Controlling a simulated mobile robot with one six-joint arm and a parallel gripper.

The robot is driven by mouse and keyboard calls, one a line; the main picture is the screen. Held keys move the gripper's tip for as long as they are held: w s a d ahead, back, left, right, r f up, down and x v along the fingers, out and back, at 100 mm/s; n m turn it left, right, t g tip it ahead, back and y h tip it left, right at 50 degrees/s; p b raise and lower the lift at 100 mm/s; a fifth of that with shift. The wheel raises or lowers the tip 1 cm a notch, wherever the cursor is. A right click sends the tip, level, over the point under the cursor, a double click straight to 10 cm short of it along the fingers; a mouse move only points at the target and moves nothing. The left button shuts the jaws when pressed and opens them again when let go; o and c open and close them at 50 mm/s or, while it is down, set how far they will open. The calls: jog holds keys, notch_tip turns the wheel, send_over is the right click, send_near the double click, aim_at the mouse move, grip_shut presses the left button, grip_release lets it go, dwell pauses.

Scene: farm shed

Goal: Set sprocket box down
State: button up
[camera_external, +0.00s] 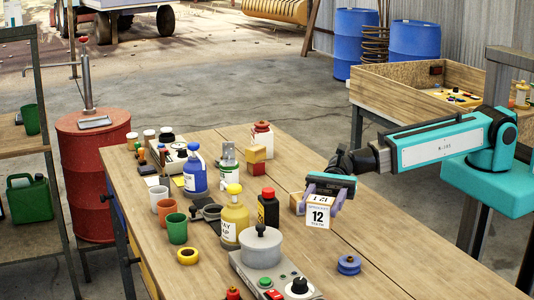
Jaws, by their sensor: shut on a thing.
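The sprocket box (318,217) is a small white box with a tan top edge and a printed "12" on its front. It is at the right part of the wooden table (375,255). My gripper (325,194) comes down from the right and is shut on the box, with its purple fingers at the box's sides. I cannot tell whether the underside of the box touches the table or is slightly above it. A light-coloured block beside it on the left is partly hidden behind the box.
A blue spool (348,265) lies in front of the box. A black bottle (268,208) and a yellow bottle (235,218) stand to the left. A grey pot (261,248) sits on a device at the front. The table right of the spool is clear.

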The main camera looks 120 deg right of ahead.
aim_at(319, 223)
dwell(0.3)
jog(key=shift+f+p, duration=0.3)
jog(key=shift+f, duration=1.9)
jog(key=shift+f, duration=0.15)
jog(key=shift+f+p, duration=0.3)
jog(key=shift+f, duration=1.35)
jog(key=shift+f, duration=0.2)
jog(key=o, duration=1.1)
jog(key=shift+r, duration=0.2)
